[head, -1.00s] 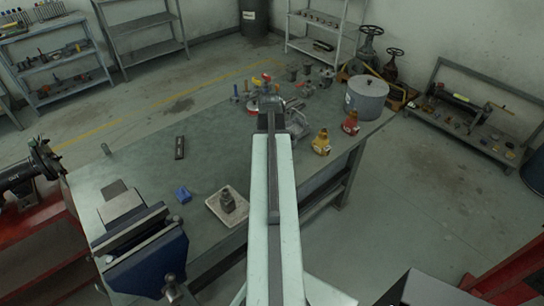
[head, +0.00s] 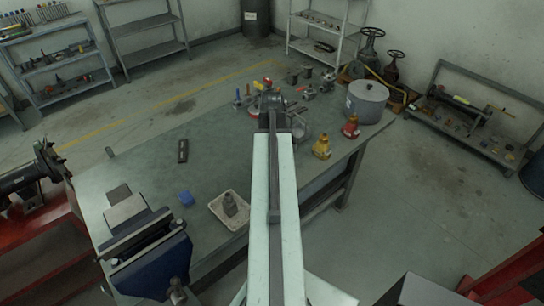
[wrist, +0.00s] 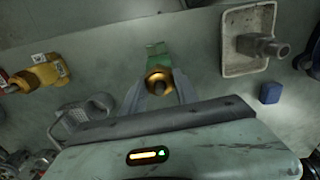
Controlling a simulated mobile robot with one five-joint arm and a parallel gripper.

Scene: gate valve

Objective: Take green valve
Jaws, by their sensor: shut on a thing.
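The green valve (wrist: 156,50) shows in the wrist view, with a green part at the far end and a round brass part (wrist: 158,78) nearer to me. My gripper (wrist: 158,92) has its two fingers on either side of the brass part and is shut on the valve. Whether the valve touches the bench is hard to tell. In the head view my arm hides the valve and the fingertips.
The bench (head: 150,160) carries a tray (head: 215,211) with a grey fitting, a blue block (head: 186,198), yellow (head: 322,146) and red (head: 350,127) valves, a large pot (head: 367,100) and a vise (head: 150,265). Several small parts crowd the bench's far end.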

